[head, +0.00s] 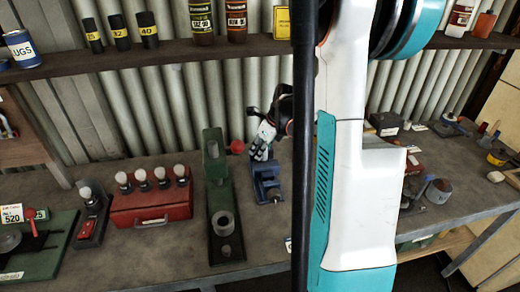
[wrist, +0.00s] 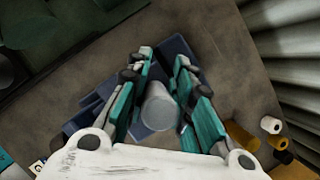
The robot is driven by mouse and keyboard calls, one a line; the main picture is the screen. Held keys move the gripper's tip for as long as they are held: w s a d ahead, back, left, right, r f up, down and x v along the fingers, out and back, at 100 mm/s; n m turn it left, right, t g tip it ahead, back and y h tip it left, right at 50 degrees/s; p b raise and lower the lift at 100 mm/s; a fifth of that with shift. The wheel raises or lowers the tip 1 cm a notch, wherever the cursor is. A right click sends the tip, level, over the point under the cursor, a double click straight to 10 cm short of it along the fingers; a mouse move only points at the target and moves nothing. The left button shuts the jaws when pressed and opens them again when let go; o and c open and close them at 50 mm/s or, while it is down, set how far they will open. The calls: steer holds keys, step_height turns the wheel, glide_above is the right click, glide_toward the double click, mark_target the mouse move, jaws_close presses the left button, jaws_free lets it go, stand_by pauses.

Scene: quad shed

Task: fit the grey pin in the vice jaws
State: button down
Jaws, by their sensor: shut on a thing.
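The blue vice (head: 267,188) stands on the bench, to the right of the green press. My gripper (head: 262,148) is just above it, pointing down. In the wrist view the grey pin (wrist: 159,110) is between the two teal finger pads of my gripper (wrist: 161,85), which is shut on it. Parts of the blue vice (wrist: 176,46) show beyond and beside the fingers. The pin and fingers hide the vice's jaw gap, so I cannot tell whether the pin is between its jaws. The pin is not clear in the head view.
The green press (head: 221,195) with a red knob stands close left of the vice. A red box (head: 150,205) with several white-topped items is further left. In the wrist view, several small cylinders (wrist: 271,125) lie at right. Corrugated wall (head: 160,110) stands behind.

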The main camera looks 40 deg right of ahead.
steer(key=shift+s+a+f, duration=0.1)
steer(key=shift+s+f, duration=0.15)
steer(key=shift+f, duration=0.2)
steer(key=c, duration=1.6)
jaws_free()
steer(key=shift+o, duration=1.4)
steer(key=shift+w+f, duration=0.1)
steer(key=shift+w, duration=0.05)
steer(key=shift+w+d+f, duration=0.1)
steer(key=shift+d, duration=0.1)
steer(key=shift+w+r, duration=0.1)
steer(key=shift+r, duration=0.1)
steer(key=o, duration=0.5)
